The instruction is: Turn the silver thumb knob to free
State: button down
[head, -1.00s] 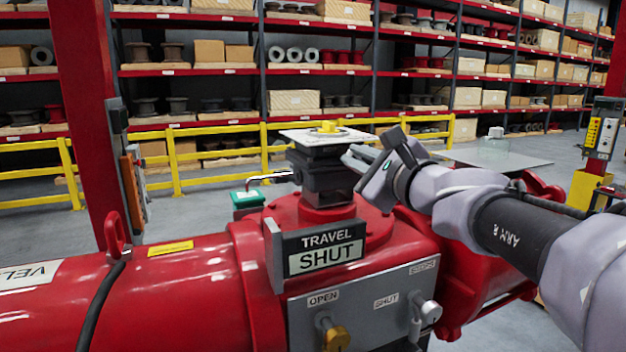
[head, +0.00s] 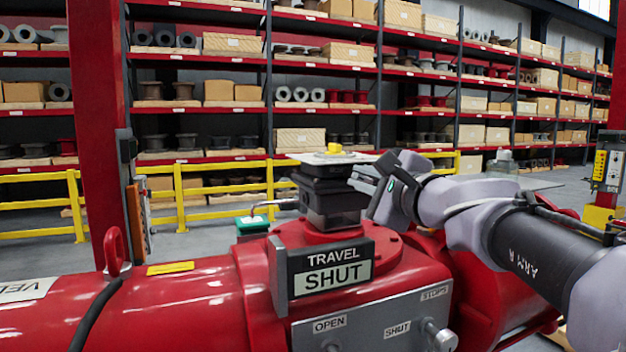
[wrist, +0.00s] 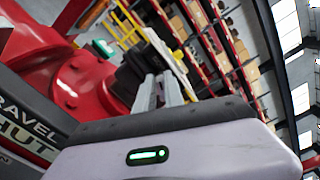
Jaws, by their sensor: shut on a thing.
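The black block (head: 332,203) stands on top of the red actuator (head: 392,258), under a light plate with a yellow piece on it. My gripper (head: 357,178) reaches in from the right, with its fingertips at the block's upper right side. In the wrist view its two silver fingers (wrist: 159,92) lie close together and end at the dark block (wrist: 130,72). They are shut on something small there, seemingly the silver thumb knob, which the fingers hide. The sign on the actuator reads TRAVEL SHUT (head: 332,270).
A grey panel (head: 385,315) marked OPEN, SHUT and STOPS is on the actuator's front, with a silver screw knob (head: 440,336) at its right. A thin bent silver rod (head: 277,204) sticks out left of the block. Yellow railing (head: 225,187) and shelving stand behind.

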jog(key=c, duration=1.4)
grip_release()
jog(key=shift+c, duration=0.2)
jog(key=v, duration=1.7)
jog(key=shift+s, duration=0.2)
